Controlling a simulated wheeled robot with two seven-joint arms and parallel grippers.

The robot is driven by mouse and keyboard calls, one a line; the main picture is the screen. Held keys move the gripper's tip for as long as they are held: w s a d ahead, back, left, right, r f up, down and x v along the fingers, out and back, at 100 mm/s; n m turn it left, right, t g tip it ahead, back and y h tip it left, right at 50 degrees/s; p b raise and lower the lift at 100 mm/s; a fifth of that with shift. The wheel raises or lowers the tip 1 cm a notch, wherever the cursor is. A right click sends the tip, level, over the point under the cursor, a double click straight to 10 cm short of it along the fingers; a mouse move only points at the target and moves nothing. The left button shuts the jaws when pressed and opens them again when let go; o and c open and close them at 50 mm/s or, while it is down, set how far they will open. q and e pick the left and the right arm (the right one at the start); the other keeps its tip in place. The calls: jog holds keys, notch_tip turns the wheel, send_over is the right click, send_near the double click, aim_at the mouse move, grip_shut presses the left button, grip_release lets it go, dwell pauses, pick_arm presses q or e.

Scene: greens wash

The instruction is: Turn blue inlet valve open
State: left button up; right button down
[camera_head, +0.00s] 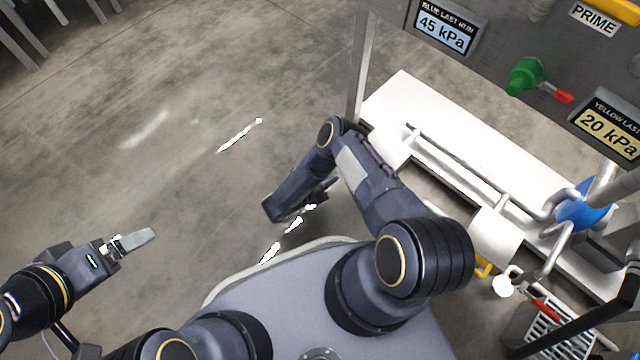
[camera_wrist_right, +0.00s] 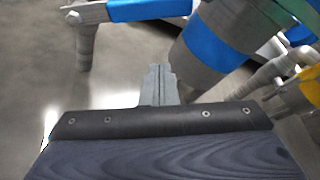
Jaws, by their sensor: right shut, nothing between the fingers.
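A blue lever handle (camera_wrist_right: 150,9) on a grey valve body and pipe shows at the top of the right wrist view; it looks like the blue inlet valve. I cannot make this lever out in the head view. My right gripper (camera_wrist_right: 158,70) is shut and empty, its fingertips below the lever in the picture and apart from it. In the head view my right arm bends down and its forearm mostly hides that gripper. My left gripper (camera_head: 137,240) is at the lower left, over bare floor, far from any valve; its jaw opening is unclear.
A pipe with a blue band (camera_wrist_right: 210,45) and a yellow part (camera_wrist_right: 312,85) stand close by on the right. In the head view, a panel has a green valve (camera_head: 525,76) with a red tip, above a white bench (camera_head: 445,100) with pipes.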

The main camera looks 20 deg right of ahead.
pick_arm(q)
jog(key=shift+f+b, duration=1.05)
jog(key=shift+f, duration=0.35)
pick_arm(e)
jog(key=shift+w+d+r, duration=1.25)
jog(key=shift+w+d, duration=0.1)
jog(key=shift+d, duration=0.1)
pick_arm(q)
jog(key=shift+a+r, duration=0.1)
pick_arm(e)
jog(key=shift+d, duration=0.1)
